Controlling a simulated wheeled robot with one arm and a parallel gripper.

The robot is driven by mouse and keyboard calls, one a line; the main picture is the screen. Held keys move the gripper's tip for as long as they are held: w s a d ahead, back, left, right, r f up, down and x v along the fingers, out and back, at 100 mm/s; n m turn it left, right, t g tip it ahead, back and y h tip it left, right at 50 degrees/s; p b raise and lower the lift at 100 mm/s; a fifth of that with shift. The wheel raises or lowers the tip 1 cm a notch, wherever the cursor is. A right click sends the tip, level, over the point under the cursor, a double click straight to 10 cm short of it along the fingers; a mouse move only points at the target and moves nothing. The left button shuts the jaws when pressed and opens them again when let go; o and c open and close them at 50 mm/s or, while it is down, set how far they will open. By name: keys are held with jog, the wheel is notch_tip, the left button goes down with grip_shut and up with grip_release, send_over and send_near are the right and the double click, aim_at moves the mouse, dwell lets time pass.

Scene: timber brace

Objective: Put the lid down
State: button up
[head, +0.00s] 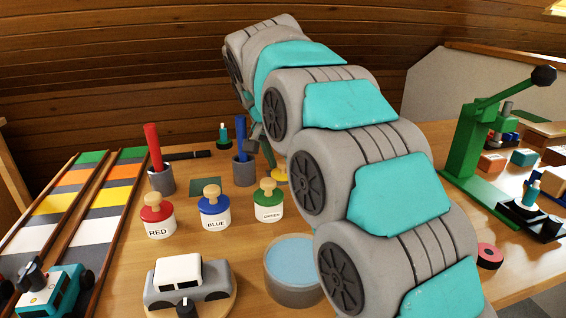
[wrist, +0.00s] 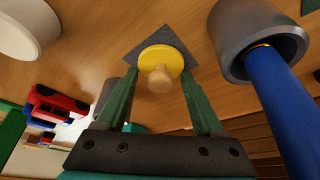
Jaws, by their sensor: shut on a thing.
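My gripper (wrist: 161,72) has its green fingers shut on the yellow lid (wrist: 147,54), with the lid's round wooden knob (wrist: 160,79) facing the wrist camera. In the head view my arm hides most of the gripper, and only a bit of the yellow lid (head: 281,178) shows behind the green-lidded jar. In the wrist view a dark square (wrist: 168,36) on the table lies behind the lid. I cannot tell how high the lid is above it. A dark green square (head: 205,187) also shows on the table in the head view.
A grey cup with a blue rod (head: 243,170) stands close by; it fills the right of the wrist view (wrist: 228,45). Jars labelled red (head: 159,222), blue (head: 215,215) and green (head: 268,207) stand in front. A grey cup with a red rod (head: 160,180) stands left.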

jog(key=shift+f, duration=0.15)
jog(key=o, duration=1.2)
jog(key=shift+r, duration=0.25)
jog(key=p+v, duration=0.1)
jog(key=v, duration=1.1)
jog(key=shift+f, duration=0.1)
